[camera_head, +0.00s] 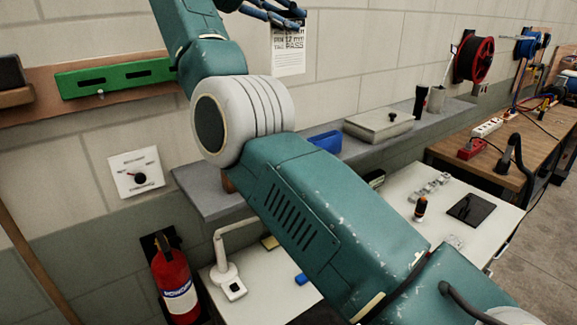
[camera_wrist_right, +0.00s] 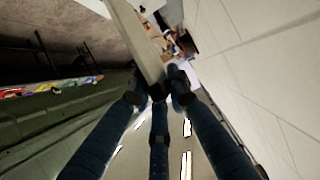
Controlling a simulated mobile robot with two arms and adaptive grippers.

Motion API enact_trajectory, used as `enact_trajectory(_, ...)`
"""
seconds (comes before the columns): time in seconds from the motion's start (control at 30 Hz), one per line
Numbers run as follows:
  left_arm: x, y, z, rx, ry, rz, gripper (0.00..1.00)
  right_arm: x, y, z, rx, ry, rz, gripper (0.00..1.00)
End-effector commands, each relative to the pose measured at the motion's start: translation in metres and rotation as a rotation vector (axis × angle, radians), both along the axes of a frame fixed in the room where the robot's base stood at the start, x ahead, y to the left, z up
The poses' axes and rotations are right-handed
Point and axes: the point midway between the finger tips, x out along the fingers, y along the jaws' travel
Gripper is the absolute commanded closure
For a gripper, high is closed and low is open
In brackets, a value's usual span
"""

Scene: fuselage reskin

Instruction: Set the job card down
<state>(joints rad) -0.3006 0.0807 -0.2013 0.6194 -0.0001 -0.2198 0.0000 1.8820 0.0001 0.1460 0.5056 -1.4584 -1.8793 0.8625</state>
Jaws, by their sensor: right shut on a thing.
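The job card (camera_head: 289,50) is a white sheet with dark print, the word PASS among it, at the top of the head view. It hangs upright below the fingers of my right gripper (camera_head: 272,14), in front of the pale wall. The gripper is shut on it, high above the shelf. In the right wrist view the blue fingers of this gripper (camera_wrist_right: 160,92) close at the end of a pale flat piece (camera_wrist_right: 138,42), which seems to be the card seen nearly edge-on. My left gripper is not in view.
A grey shelf (camera_head: 205,190) runs along the wall with a blue bin (camera_head: 327,141) and a lidded box (camera_head: 378,124). Below stands a white table (camera_head: 400,187) with a black tablet (camera_head: 471,210) and small items. A fire extinguisher (camera_head: 175,282) stands lower left. My right arm hides the middle.

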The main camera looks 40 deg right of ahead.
Motion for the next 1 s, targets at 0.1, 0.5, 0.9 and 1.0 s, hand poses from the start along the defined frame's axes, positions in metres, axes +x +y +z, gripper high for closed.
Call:
enact_trajectory(0.1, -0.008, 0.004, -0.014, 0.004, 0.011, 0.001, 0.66, 0.001, 0.0, -0.02, 0.0, -0.003, -0.001, 1.0)
enact_trajectory(0.5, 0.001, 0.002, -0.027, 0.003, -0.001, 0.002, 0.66, 0.0, 0.0, -0.119, 0.001, 0.0, 0.0, 1.0)
enact_trajectory(0.9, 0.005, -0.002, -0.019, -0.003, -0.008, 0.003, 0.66, 0.0, 0.0, -0.171, 0.0, 0.0, 0.0, 1.0)
enact_trajectory(1.0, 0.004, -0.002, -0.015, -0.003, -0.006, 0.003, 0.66, 0.001, 0.0, -0.186, 0.0, 0.002, 0.0, 1.0)
